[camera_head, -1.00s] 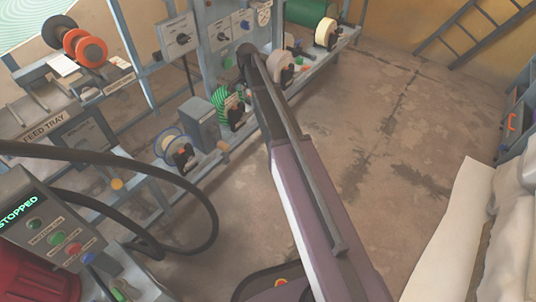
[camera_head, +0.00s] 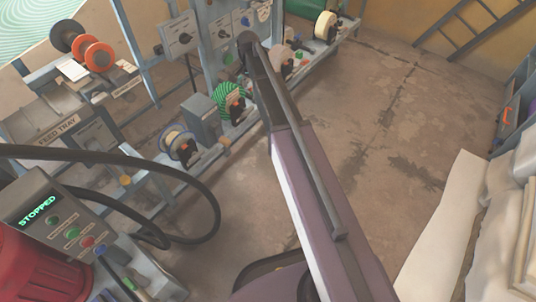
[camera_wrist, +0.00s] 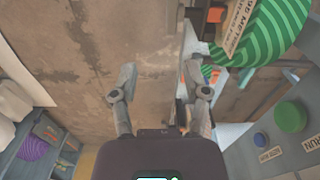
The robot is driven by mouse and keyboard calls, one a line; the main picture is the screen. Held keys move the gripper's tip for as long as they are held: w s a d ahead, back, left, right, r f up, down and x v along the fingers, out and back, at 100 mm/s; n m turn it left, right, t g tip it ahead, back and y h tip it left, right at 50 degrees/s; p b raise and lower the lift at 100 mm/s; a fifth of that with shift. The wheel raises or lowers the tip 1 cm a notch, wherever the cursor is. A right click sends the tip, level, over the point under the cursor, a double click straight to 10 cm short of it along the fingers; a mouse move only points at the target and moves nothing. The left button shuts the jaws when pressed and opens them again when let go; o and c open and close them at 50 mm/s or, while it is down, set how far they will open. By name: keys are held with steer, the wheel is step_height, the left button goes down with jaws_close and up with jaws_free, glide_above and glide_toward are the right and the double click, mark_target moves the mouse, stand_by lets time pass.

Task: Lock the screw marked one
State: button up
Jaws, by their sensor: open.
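My gripper (camera_wrist: 160,68) is open and empty in the wrist view, its two fingers apart over bare floor. In the head view the arm reaches up the picture toward the machine frame and the gripper is hidden. Dark clamp-like fittings sit along the lower rail, one by a pale spool (camera_head: 185,150) and one by a green striped disc (camera_head: 228,103). The striped disc (camera_wrist: 262,28) also shows at the upper right in the wrist view, beside my right finger, with a tilted label. I cannot make out a screw marked one in either view.
A console reading STOPPED (camera_head: 40,210) stands at lower left, with a black hose (camera_head: 130,155) looping beside it. A feed tray (camera_head: 57,133) is at left. Green (camera_wrist: 290,117) and blue (camera_wrist: 261,139) buttons show at right in the wrist view. Open floor (camera_head: 400,130) lies right of the arm.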

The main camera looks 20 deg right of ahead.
steer(key=s+f+n+b, duration=0.2)
steer(key=s+n, duration=0.1)
steer(key=s, duration=0.6)
steer(key=s+f+n+b, duration=0.3)
steer(key=s, duration=0.6)
steer(key=s+a+f+n+b, duration=0.1)
steer(key=s+f+n+b, duration=0.2)
steer(key=s, duration=0.6)
steer(key=shift+s+n, duration=0.25)
steer(key=shift+n, duration=0.25)
steer(key=shift+f, duration=0.1)
step_height(320, 180, up, 38)
steer(key=p, duration=3.8)
